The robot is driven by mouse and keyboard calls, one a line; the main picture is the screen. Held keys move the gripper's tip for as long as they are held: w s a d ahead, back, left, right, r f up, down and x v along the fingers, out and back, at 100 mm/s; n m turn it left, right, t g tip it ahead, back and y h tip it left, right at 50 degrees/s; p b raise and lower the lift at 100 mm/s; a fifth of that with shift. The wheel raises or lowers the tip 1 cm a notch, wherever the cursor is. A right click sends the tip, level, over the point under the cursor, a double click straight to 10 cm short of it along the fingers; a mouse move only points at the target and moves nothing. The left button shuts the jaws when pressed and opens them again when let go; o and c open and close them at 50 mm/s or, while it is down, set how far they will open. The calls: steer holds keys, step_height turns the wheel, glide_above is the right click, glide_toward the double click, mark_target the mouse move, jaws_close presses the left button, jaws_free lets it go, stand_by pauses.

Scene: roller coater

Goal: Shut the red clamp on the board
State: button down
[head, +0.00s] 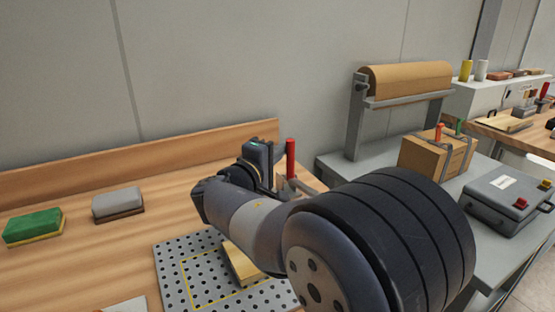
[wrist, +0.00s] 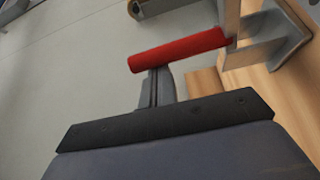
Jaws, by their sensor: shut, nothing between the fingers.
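The clamp's red handle (head: 291,160) stands upright at the right end of the wooden bench in the head view. In the wrist view the red handle (wrist: 180,50) lies across the picture, just beyond my fingers. My gripper (wrist: 160,78) is shut and empty, with its fingertips close against the handle; I cannot tell whether they touch. In the head view my arm hides the fingertips and most of the clamp's base. The pale wooden board (head: 241,266) lies on a perforated grey plate (head: 182,268), partly hidden by my arm.
A green sponge block (head: 33,226) and a grey block (head: 118,204) lie at the left of the bench. A wall stands behind.

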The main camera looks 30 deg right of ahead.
steer(key=s+m+h+b, duration=0.1)
steer(key=b, duration=0.3)
steer(key=shift+f, duration=0.3)
steer(key=shift+r, duration=0.2)
